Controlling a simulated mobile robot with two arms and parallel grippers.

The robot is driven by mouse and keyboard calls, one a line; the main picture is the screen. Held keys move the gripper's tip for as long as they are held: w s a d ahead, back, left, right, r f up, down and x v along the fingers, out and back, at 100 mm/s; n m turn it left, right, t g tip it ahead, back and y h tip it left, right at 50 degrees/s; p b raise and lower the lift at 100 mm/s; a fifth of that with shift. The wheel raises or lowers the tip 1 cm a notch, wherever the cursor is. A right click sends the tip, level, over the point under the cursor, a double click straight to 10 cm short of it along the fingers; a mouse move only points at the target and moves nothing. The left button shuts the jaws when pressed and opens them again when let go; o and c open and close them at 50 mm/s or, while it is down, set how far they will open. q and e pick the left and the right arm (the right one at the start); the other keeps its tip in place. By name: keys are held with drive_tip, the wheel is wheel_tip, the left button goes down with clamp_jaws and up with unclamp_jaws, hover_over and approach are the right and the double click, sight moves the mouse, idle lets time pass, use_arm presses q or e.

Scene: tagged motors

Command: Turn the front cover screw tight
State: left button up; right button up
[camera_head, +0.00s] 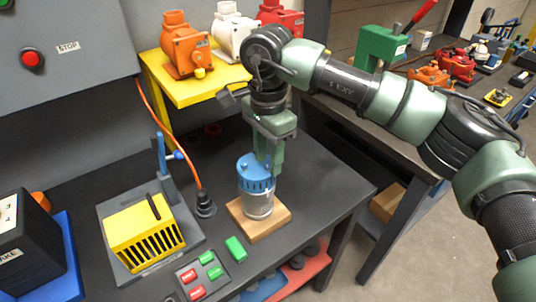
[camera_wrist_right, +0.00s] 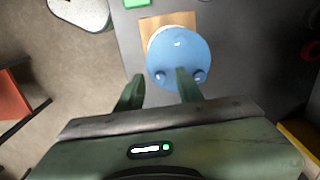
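A motor with a clear grey body (camera_head: 258,204) and a blue cover (camera_head: 255,172) stands upright on a wooden block (camera_head: 243,218) on the dark bench. In the right wrist view the blue cover (camera_wrist_right: 179,50) is seen from above, with small dark blue screw heads (camera_wrist_right: 200,77) near its rim. My right gripper (camera_head: 269,165) points down at the cover. Its fingers (camera_wrist_right: 160,90) are apart with nothing held between them; one overlaps the cover's near edge, the other is beside it. Contact cannot be told. My left gripper is not in view.
A yellow slotted box (camera_head: 145,233) with a blue-grey post stands left of the motor. A button panel (camera_head: 200,275) and a green block (camera_head: 236,249) lie in front. Coloured motors stand on a yellow shelf (camera_head: 188,92) behind. The bench right of the block is clear.

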clamp_jaws()
drive_tip(key=shift+f+m+b, duration=0.1)
drive_tip(key=shift+m+b, duration=0.8)
drive_tip(key=shift+m, duration=0.1)
drive_tip(key=m+b, duration=0.1)
drive_tip(key=m, duration=0.1)
drive_tip(key=shift+m+b, duration=0.3)
drive_tip(key=shift+b, duration=0.05)
drive_tip(key=m+b, duration=0.2)
drive_tip(key=m, duration=0.4)
drive_tip(key=shift+b, duration=0.4)
drive_tip(key=m+b, duration=0.1)
drive_tip(key=m, duration=0.2)
drive_tip(key=m+b, duration=0.1)
drive_tip(key=m, duration=0.2)
drive_tip(key=shift+w+r+m, duration=0.1)
drive_tip(key=shift+r+m, duration=0.1)
drive_tip(key=shift+m, duration=0.1)
drive_tip(key=m+b, duration=0.2)
drive_tip(key=m, duration=0.4)
drive_tip(key=shift+r+m, duration=0.1)
drive_tip(key=shift+m, duration=0.2)
